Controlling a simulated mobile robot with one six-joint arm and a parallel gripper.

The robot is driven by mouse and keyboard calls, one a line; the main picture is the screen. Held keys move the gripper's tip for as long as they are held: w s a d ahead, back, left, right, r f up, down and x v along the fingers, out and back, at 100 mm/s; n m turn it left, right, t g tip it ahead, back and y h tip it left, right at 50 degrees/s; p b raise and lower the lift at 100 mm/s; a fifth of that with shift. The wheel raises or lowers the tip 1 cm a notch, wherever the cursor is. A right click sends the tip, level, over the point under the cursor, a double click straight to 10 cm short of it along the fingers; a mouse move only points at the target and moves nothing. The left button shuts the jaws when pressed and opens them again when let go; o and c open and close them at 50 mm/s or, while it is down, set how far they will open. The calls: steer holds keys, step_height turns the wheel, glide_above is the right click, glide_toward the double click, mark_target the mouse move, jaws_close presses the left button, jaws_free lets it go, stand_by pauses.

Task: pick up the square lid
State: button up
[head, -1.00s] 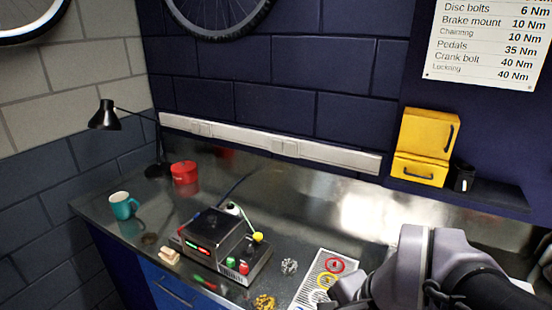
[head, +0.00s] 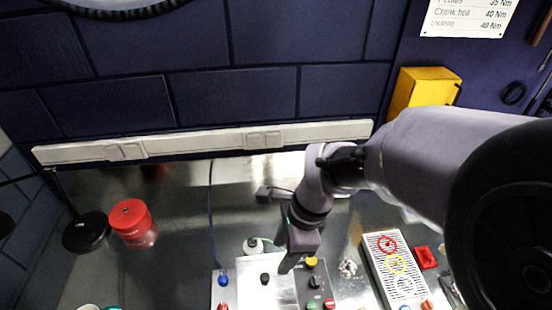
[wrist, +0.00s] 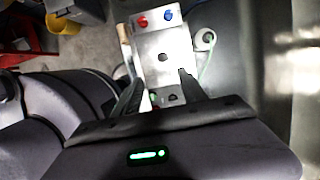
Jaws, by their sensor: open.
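The square lid (head: 262,292) is a bright silver plate with a small dark knob, on the bench device at the bottom middle of the head view. In the wrist view the lid (wrist: 150,68) lies just beyond and between the fingertips, with its dark knob near its middle. My gripper (head: 288,265) is at the lid's right side in the head view, pointing down. In the wrist view my gripper (wrist: 160,85) is open, with nothing between its fingers. Its height above the lid is hard to tell.
A white bottle (head: 253,246) stands close behind the device. Blue (head: 223,280) and yellow (head: 311,262) knobs flank the lid. A tray with coloured rings (head: 385,262) is to the right. A red canister (head: 130,220) stands left.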

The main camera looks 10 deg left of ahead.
steer(key=b, duration=0.2)
glide_above(265, 277)
steer(key=d, duration=0.2)
step_height(265, 277, down, 7)
steer(key=shift+f, duration=0.2)
steer(key=x, duration=0.1)
steer(key=b+x, duration=0.1)
steer(key=x, duration=0.3)
steer(key=shift+w+a, duration=0.15)
steer(key=shift+w, duration=0.15)
steer(key=shift+s+r, duration=0.1)
jaws_close()
